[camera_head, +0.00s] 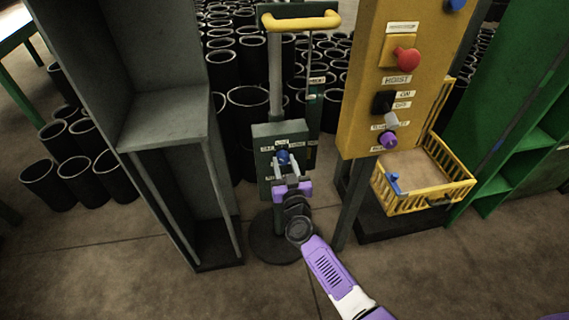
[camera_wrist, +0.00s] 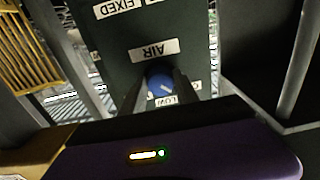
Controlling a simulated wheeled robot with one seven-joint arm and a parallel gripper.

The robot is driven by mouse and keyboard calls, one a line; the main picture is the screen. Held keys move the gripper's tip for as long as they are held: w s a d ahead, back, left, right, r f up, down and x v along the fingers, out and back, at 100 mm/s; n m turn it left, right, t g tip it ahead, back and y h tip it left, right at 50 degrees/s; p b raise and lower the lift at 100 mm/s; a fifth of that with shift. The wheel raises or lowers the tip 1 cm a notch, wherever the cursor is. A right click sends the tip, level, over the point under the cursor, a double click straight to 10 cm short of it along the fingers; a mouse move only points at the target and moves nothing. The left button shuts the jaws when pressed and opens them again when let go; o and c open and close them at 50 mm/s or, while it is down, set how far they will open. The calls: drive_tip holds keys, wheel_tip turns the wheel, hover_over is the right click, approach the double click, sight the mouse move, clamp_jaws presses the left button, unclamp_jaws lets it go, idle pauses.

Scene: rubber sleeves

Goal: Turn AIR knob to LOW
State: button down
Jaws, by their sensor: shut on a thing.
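The blue AIR knob (camera_head: 283,157) is on the front of a dark green control box (camera_head: 262,131) on a stand. In the wrist view the knob (camera_wrist: 159,80) sits between the two fingers of my gripper (camera_wrist: 160,88), which is shut on it. A white mark on the knob points toward the lower right of that view. The upside-down AIR label (camera_wrist: 153,50) is above the knob there, and the LOW label (camera_wrist: 166,101) is below it, between the fingers. My gripper (camera_head: 287,165) covers part of the box front in the head view.
A yellow panel (camera_head: 365,80) with a red button (camera_head: 406,59) and several knobs stands to the right. Below it is a yellow basket (camera_head: 405,203). A grey shelf (camera_head: 165,118) stands close on the left. Many black sleeves (camera_head: 80,185) stand behind.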

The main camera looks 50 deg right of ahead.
drive_tip(key=shift+m, duration=0.3)
drive_tip(key=m+p, duration=0.1)
drive_tip(key=m, duration=0.2)
drive_tip(key=shift+m, duration=0.3)
drive_tip(key=shift+a+m, duration=0.1)
drive_tip(key=shift+m, duration=2.1)
drive_tip(key=c, duration=0.9)
unclamp_jaws()
drive_tip(key=shift+p+v, duration=1.25)
drive_tip(key=shift+v, duration=2.65)
